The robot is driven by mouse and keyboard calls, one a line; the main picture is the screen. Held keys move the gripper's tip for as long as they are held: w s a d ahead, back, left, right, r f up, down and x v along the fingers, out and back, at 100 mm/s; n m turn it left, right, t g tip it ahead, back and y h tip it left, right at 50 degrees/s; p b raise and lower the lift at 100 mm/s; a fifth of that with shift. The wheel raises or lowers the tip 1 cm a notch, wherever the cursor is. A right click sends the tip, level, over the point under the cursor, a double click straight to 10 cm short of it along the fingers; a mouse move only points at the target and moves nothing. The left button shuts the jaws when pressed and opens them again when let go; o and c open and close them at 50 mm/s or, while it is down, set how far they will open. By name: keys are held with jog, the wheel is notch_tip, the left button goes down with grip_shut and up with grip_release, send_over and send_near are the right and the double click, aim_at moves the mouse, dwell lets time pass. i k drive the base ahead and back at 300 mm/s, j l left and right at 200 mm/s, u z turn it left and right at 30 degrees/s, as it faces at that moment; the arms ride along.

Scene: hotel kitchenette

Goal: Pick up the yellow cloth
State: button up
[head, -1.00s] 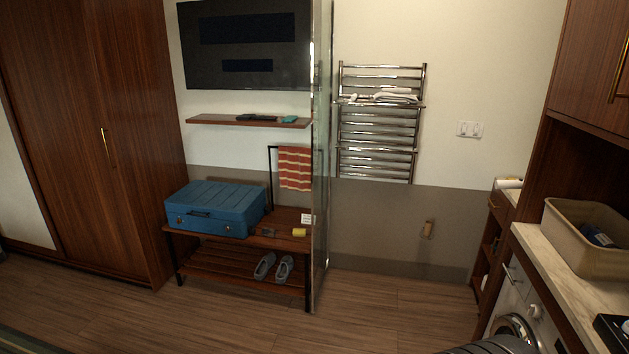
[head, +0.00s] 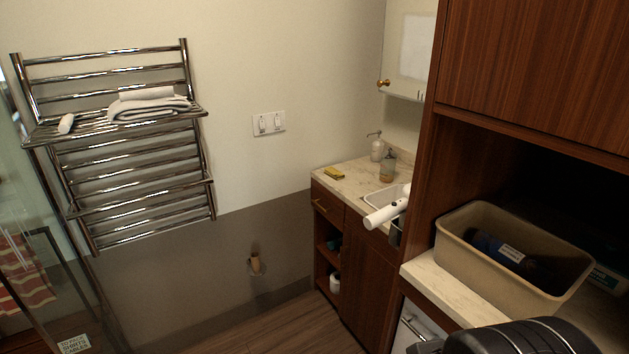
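A small yellow item (head: 334,173) lies flat on the pale stone counter by the sink, near its back left corner. It could be the yellow cloth, but it is too small to tell cloth from sponge. A black rounded part of my arm shows at the bottom right edge. My gripper's fingers are not in view.
The sink counter (head: 343,186) also holds two soap dispensers (head: 388,165) and a white cylinder (head: 385,214) at its front edge. A beige bin (head: 470,266) stands on the nearer counter at right. A towel rack (head: 120,130) and glass panel are at left. Some floor (head: 270,325) is clear.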

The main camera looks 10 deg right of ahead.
aim_at(333, 172)
jog(key=i+u, duration=0.2)
jog(key=u, duration=0.95)
jog(key=z, duration=1.3)
jog(key=i+j, duration=1.3)
jog(key=i, duration=0.25)
jog(key=i+z, duration=0.4)
jog(key=i, duration=0.4)
jog(key=i+j+z, duration=0.1)
jog(key=i+z, duration=0.3)
jog(key=i, duration=0.4)
